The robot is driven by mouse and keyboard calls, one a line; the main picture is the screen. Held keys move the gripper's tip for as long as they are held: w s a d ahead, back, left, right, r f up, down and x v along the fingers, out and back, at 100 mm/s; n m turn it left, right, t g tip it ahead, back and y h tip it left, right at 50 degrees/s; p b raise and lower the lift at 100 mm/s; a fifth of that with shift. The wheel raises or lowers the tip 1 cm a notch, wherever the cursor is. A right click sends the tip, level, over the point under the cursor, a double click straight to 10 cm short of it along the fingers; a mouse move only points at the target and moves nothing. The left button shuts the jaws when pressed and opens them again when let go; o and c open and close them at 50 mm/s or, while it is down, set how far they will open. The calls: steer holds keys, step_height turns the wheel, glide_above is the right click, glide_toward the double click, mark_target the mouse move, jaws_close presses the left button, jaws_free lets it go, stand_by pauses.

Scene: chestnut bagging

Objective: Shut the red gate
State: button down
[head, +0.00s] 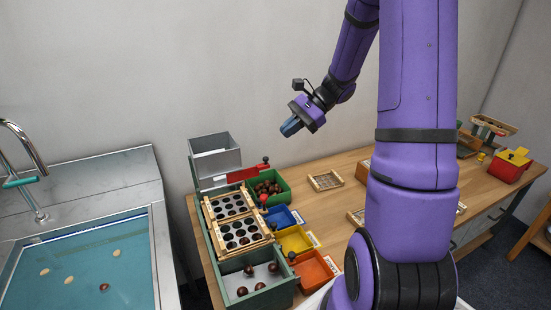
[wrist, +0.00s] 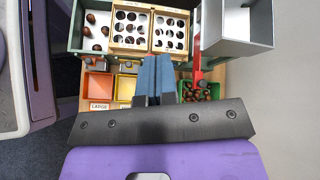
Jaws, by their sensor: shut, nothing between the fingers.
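The red gate (head: 243,174) is a flat red plate at the foot of the grey hopper (head: 215,155) on the sorter. It sticks out to the right, over the edge of the green bin, with a small knob at its outer end. It also shows in the wrist view as a red strip (wrist: 197,62) beside the hopper. My gripper (head: 290,127) is above and to the right of the hopper, clear of the gate. Its blue fingers (wrist: 155,72) are together and empty. How far the gate covers the hopper's outlet is hidden.
The green sorter frame (head: 208,249) holds wooden sieve trays (head: 235,221) with chestnuts. Green (head: 282,184), blue (head: 290,213), yellow (head: 296,238) and orange (head: 318,268) bins stand beside it. A sink (head: 155,235) is at left. Air around my gripper is free.

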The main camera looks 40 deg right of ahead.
steer(key=w+d+f+m+t+y, duration=0.2)
steer(key=d+f+m+t, duration=0.6)
steer(key=d+f, duration=0.6)
steer(key=w+a+f+m, duration=0.1)
steer(key=w+a+f, duration=0.1)
steer(key=w+a, duration=0.6)
steer(key=a, duration=0.2)
steer(key=shift+w+a+f+g, duration=0.2)
steer(key=shift+w+a+g, duration=0.1)
steer(key=shift+w+g, duration=0.1)
steer(key=a, duration=0.2)
steer(key=w+a, duration=0.1)
steer(key=a, duration=0.2)
steer(key=shift+a, duration=0.3)
steer(key=v, duration=1.4)
steer(key=shift+d+r, duration=0.2)
